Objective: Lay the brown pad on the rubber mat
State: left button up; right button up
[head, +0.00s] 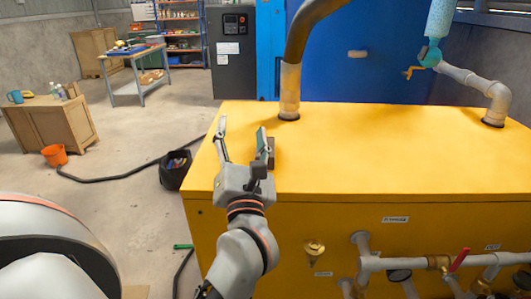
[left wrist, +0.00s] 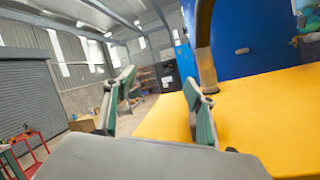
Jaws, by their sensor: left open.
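A small brown block, which looks like the brown pad (head: 271,152), shows on the yellow tank top (head: 380,150) near its left edge. It is partly hidden behind the right finger of my left gripper (head: 242,131). That gripper is open, with its fingers spread over the tank's left edge and nothing seen between them. I cannot tell whether the right finger touches the block. In the left wrist view the open fingers (left wrist: 158,90) show the yellow top (left wrist: 265,115) to their right. I cannot make out a rubber mat. My right gripper is not in view.
A thick brown pipe (head: 291,80) rises from the tank top behind the gripper. A grey pipe (head: 485,85) with a valve stands at the right. Pipes and gauges line the tank's front. A black bag (head: 175,170) sits on the floor at left. The middle of the top is clear.

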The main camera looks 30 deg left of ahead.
pick_arm(q)
jog(key=w+f+n+h, duration=0.1)
jog(key=f, duration=0.1)
jog(key=f+n+g, duration=0.1)
jog(key=w+f+n+g+h, duration=0.1)
jog(key=f, duration=0.1)
jog(key=shift+w+d+f+h, duration=0.3)
jog(key=f+h, duration=0.1)
jog(key=w+d+f, duration=0.1)
jog(key=d+f+n+g+h, duration=0.1)
jog(key=shift+w+d+f+h, duration=0.15)
jog(key=shift+w+f+h, duration=0.1)
jog(key=shift+f+h, duration=0.1)
jog(key=shift+f+x, duration=0.25)
jog(key=shift+x, duration=1.7)
jog(key=shift+f+x, duration=0.2)
jog(key=shift+x, duration=1.7)
jog(key=c, duration=1.3)
jog(key=shift+c, duration=0.3)
jog(key=shift+r, duration=0.15)
